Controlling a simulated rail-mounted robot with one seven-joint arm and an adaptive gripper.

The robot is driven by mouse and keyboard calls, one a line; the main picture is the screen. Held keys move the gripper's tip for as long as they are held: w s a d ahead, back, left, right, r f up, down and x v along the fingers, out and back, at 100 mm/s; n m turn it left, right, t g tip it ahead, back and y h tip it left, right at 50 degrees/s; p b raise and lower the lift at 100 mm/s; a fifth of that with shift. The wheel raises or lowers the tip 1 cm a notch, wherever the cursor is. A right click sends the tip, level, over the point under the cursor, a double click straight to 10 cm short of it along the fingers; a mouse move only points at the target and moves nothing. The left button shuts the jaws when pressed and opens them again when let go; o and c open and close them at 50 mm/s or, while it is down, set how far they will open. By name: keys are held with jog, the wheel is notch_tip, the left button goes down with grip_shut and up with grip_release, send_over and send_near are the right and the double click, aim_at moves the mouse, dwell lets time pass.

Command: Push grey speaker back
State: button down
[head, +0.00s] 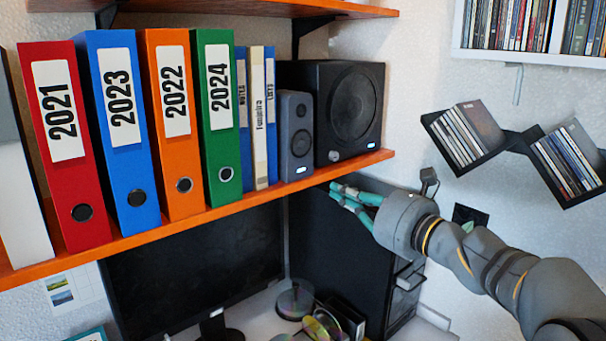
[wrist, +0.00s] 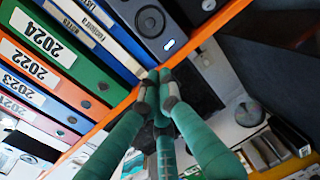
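The small grey speaker (head: 296,136) stands upright on the orange shelf (head: 200,219), near its front edge, between thin binders and a larger black speaker. It also shows at the top of the wrist view (wrist: 157,24), with its lit blue-white light. My gripper (head: 334,192) is just below the shelf's front edge, right of and lower than the grey speaker, and apart from it. The speaker's back is hidden.
The black speaker (head: 349,111) stands right of the grey one; thin binders (head: 258,117) stand close on its left. Large binders (head: 122,130) fill the shelf further left. A monitor (head: 195,265) and a dark cabinet (head: 340,255) are below the shelf. Disc racks (head: 465,133) hang at right.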

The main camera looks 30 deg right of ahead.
aim_at(295, 170)
jog(key=w+p, duration=0.1)
jog(key=w, duration=0.3)
jog(key=w+a+p, duration=0.1)
jog(key=w, duration=0.3)
jog(key=w+a+p, duration=0.1)
jog(key=w, duration=0.4)
jog(key=shift+w+f+p, duration=0.1)
jog(key=shift+p, duration=0.25)
